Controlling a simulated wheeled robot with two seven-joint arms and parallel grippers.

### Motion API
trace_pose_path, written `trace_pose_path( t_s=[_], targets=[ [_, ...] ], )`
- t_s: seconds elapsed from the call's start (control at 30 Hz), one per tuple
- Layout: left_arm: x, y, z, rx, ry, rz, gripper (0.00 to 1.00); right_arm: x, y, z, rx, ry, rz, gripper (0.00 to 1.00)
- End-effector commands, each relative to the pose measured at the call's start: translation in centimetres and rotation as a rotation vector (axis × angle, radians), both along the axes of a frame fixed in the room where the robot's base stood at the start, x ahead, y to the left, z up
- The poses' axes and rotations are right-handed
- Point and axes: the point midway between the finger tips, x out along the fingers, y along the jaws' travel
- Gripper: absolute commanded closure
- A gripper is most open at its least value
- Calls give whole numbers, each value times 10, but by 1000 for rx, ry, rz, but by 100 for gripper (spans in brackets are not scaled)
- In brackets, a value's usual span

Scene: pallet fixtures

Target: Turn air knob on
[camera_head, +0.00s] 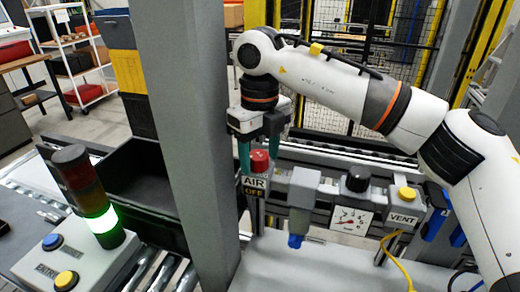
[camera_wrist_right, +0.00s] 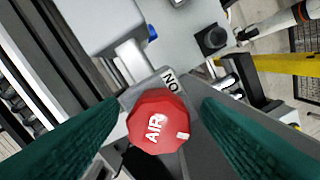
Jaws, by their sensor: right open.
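The red air knob (camera_head: 259,160) stands above a sign reading AIR OFF (camera_head: 254,186) in the head view. In the right wrist view the knob (camera_wrist_right: 158,122) shows from above, with AIR and a small pale mark on its face; an ON label (camera_wrist_right: 171,80) lies beside it. My right gripper (camera_head: 258,155) is at the knob from above, its green fingers on either side. In the wrist view the fingers are apart with the knob between them, and gaps show on both sides. My left gripper is not in view.
A grey post (camera_head: 195,130) stands close on the left. A lamp stack (camera_head: 90,195) glows green.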

Motion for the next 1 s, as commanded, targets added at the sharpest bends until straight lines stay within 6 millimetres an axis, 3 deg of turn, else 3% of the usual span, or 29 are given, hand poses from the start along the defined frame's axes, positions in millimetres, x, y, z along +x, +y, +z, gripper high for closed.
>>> trace_pose_path(
  t_s=[0.23,0.53,1.0],
  targets=[
    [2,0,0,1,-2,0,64,0,0,-1,0,0,0,41],
    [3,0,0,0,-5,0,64,0,0,-1,0,0,0,86],
    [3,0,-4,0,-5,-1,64,1,-1,-1,0,-2,131,86]
  ],
)
